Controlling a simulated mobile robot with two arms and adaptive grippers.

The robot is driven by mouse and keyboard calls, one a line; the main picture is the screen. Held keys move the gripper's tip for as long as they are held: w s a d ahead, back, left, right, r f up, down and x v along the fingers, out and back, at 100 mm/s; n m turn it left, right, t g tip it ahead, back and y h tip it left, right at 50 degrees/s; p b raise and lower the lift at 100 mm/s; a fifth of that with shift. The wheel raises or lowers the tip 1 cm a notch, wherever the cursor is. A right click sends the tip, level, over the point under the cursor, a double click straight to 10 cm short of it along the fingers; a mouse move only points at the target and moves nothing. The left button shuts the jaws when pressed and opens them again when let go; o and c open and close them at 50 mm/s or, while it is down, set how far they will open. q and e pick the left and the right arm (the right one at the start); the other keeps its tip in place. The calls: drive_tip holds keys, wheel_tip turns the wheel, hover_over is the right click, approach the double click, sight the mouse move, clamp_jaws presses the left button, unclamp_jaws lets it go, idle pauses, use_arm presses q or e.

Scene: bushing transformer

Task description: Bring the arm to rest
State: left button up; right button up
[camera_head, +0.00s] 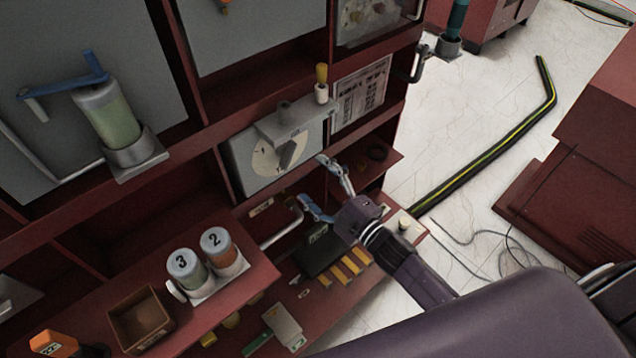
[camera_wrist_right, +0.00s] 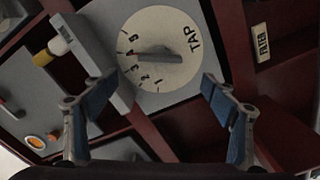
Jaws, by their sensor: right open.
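My right gripper (camera_head: 318,184) is open and empty, its two blue-padded fingers spread in front of the red cabinet. My purple right arm reaches in from the lower right. The round TAP dial (camera_head: 268,162) with a dark pointer knob (camera_head: 291,151) is on a grey panel just beyond the fingers. In the right wrist view the fingers (camera_wrist_right: 158,86) stand apart below the white TAP dial (camera_wrist_right: 168,82), whose knob (camera_wrist_right: 158,55) lies between them in the picture. Nothing shows between the fingertips. My left gripper does not show.
A red shelf (camera_head: 95,325) at the lower left bears cylinders marked 3 (camera_head: 186,268) and 2 (camera_head: 217,246) and an open brown box (camera_head: 140,318). A curved pipe (camera_head: 283,230) is near the gripper. A black-yellow floor strip (camera_head: 490,155) crosses pale floor at right.

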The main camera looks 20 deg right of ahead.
drive_tip(key=shift+s+d, duration=0.25)
drive_tip(key=shift+s, duration=0.45)
drive_tip(key=s+d+f+m+g+h, duration=0.2)
drive_tip(key=s+f+m, duration=0.15)
drive_tip(key=f, duration=0.65)
drive_tip(key=s+d+f+m+g+h, duration=0.2)
drive_tip(key=s+f, duration=0.3)
drive_tip(key=f, duration=0.6)
drive_tip(key=s+d+f+m+g+h, duration=0.1)
drive_tip(key=s+d+f+m+g, duration=0.3)
drive_tip(key=f, duration=0.6)
drive_tip(key=s+f+m+g, duration=0.1)
drive_tip(key=s+f, duration=0.4)
drive_tip(key=s, duration=0.6)
drive_tip(key=s+a+f+m+g+h, duration=0.1)
drive_tip(key=s+f+g, duration=0.3)
drive_tip(key=s, duration=0.7)
drive_tip(key=s+f+m+g, duration=0.2)
drive_tip(key=s+f, duration=0.6)
drive_tip(key=s, duration=0.4)
drive_tip(key=shift+a+g+h, duration=0.3)
drive_tip(key=shift+a+h, duration=0.05)
drive_tip(key=shift+h, duration=0.05)
